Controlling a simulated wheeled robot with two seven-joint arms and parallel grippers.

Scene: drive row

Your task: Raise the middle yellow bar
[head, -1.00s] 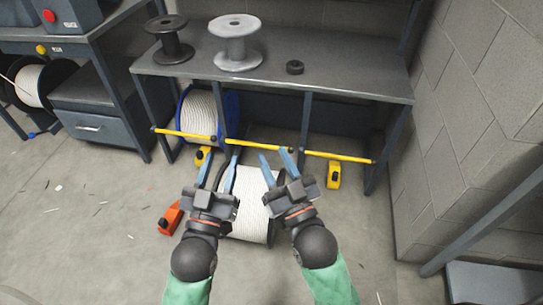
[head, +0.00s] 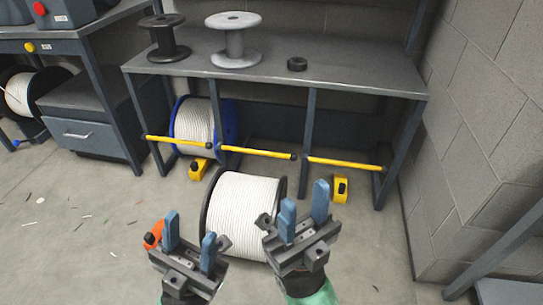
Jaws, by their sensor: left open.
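The middle yellow bar (head: 257,153) lies level and low across the front of the bench's middle bay, between two legs. A left yellow bar (head: 168,141) and a right yellow bar (head: 342,163) cross the bays beside it. My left gripper (head: 190,238) is open and empty, low in the picture in front of the spool. My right gripper (head: 304,207) is open and empty, in front of the spool's right side. Both are apart from the bars and nearer to me. A large white cable spool (head: 243,205) stands on the floor between them and the middle bar.
A blue-flanged reel (head: 195,118) stands in the left bay. Yellow blocks (head: 340,188) and an orange block (head: 153,235) are on the floor. A block wall is at right.

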